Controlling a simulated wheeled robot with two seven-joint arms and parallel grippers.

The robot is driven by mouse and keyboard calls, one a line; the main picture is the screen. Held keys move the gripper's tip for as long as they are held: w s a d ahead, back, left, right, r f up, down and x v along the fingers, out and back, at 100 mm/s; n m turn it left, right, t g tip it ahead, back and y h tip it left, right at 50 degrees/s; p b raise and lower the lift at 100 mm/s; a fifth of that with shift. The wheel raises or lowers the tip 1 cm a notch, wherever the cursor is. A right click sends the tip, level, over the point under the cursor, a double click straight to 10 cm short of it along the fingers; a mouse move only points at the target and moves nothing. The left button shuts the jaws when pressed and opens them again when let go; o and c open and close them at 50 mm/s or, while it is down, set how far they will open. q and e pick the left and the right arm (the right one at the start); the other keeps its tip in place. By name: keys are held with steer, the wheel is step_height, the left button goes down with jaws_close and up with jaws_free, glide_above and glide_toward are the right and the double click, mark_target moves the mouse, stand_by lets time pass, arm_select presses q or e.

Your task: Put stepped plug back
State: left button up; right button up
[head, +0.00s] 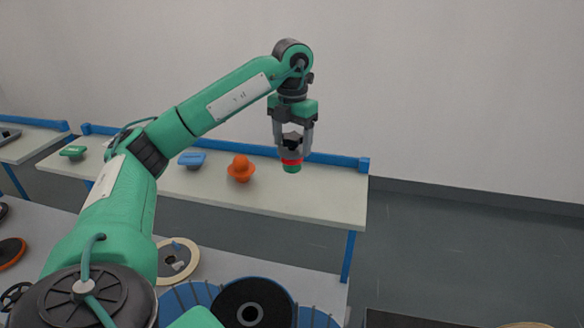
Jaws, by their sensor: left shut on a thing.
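My left gripper (292,148) points down at the right part of the far white bench and is shut on a small stepped plug (291,164). The plug shows a red band with a narrower green end below it. Its upper part is hidden between the fingers. The plug overlaps the bench's back edge in the picture, and I cannot tell whether it touches the bench or hangs above it. My right gripper is not in view.
On the far bench (320,203) stand an orange knobbed piece (241,170), a blue piece (192,160) and a green piece (73,152). A blue rail (335,160) runs along its back. Nearer are a cream ring (190,262) and a large blue-and-black round part (277,292).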

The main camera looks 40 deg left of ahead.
mark_target(292, 166)
arm_select(q)
steer(key=shift+f, duration=0.7)
steer(key=shift+f+p, duration=0.8)
steer(key=shift+f, duration=2.1)
steer(key=shift+f, duration=0.2)
steer(key=o, duration=1.1)
steer(key=shift+o, duration=0.2)
steer(key=shift+r, duration=0.15)
